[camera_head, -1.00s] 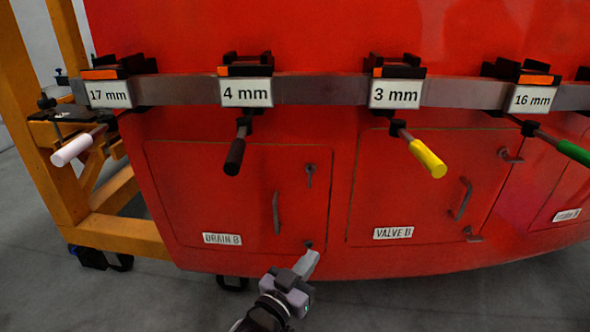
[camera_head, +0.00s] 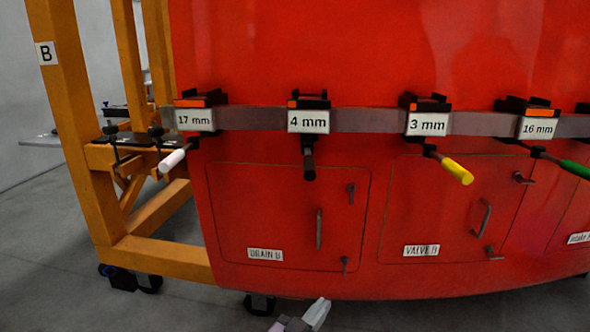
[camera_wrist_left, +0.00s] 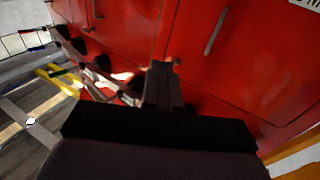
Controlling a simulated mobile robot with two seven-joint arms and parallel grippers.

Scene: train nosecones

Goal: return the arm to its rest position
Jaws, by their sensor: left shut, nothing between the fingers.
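My left gripper (camera_head: 318,312) shows at the bottom edge of the head view, low in front of the red nosecone (camera_head: 300,281). Its fingers are shut with nothing between them, and it stands apart from the hatch marked DRAIN B (camera_head: 285,215). In the left wrist view the shut fingers (camera_wrist_left: 162,80) appear dark, with red panels behind them. Most of the left arm is out of the head view. My right gripper is not in view.
A metal rail (camera_head: 365,120) across the nosecone carries clamps labelled 17 mm (camera_head: 195,119), 4 mm (camera_head: 308,121), 3 mm (camera_head: 428,123) and 16 mm (camera_head: 537,128), with handles sticking out. An orange frame (camera_head: 68,130) stands at the left. The grey floor (camera_head: 60,235) in front is clear.

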